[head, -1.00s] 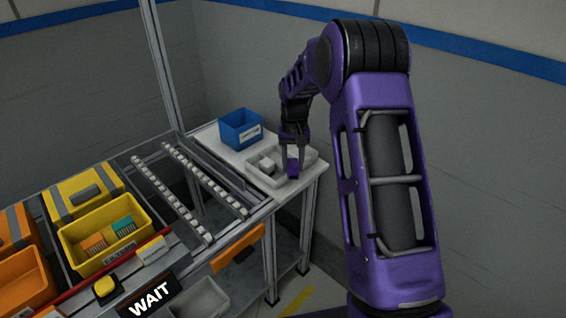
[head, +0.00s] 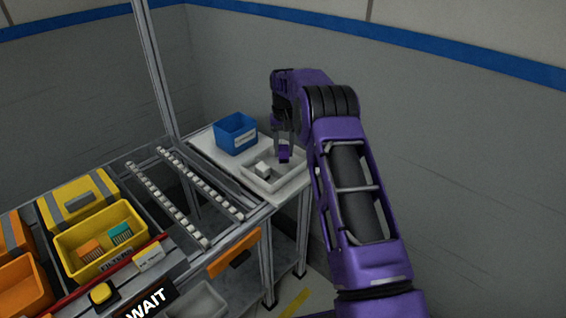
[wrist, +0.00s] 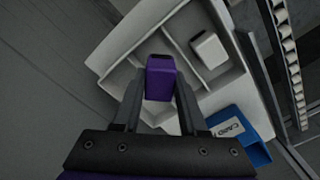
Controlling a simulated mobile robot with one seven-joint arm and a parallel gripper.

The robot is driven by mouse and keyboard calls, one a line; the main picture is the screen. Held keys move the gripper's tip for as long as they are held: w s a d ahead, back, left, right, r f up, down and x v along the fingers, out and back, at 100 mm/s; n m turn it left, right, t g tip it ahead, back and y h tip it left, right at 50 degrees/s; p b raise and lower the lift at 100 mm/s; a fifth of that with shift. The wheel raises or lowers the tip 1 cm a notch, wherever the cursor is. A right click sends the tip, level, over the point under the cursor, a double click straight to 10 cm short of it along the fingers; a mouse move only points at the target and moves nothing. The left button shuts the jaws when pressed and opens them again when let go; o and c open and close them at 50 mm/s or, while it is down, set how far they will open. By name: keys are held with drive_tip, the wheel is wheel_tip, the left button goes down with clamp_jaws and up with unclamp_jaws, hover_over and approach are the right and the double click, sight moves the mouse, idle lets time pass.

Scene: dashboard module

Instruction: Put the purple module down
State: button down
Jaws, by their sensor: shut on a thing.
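The purple module (head: 284,154) is a small block held between the fingertips of my gripper (head: 284,146), which is shut on it. In the wrist view the purple module (wrist: 160,78) sits between both fingers of my gripper (wrist: 158,98). It is over the white divided tray (head: 283,183) on the side table. Whether the module touches the tray is hard to tell, but in the head view it appears raised above it. A white module (head: 263,168) lies in the tray, and it shows in another compartment in the wrist view (wrist: 208,50).
A blue bin (head: 235,135) stands left of the tray on the white table top (head: 211,152). Roller rails (head: 200,180) run in front. A yellow bin (head: 100,250) with orange and teal modules is at lower left. A grey wall is behind.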

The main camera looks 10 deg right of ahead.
sight(284, 161)
drive_tip(key=shift+f, duration=2.35)
drive_tip(key=shift+f, duration=0.15)
drive_tip(key=c, duration=0.7)
unclamp_jaws()
drive_tip(key=shift+c, duration=0.2)
wheel_tip(284, 161, up, 12)
drive_tip(key=shift+r+p, duration=0.15)
drive_tip(key=shift+p, duration=0.25)
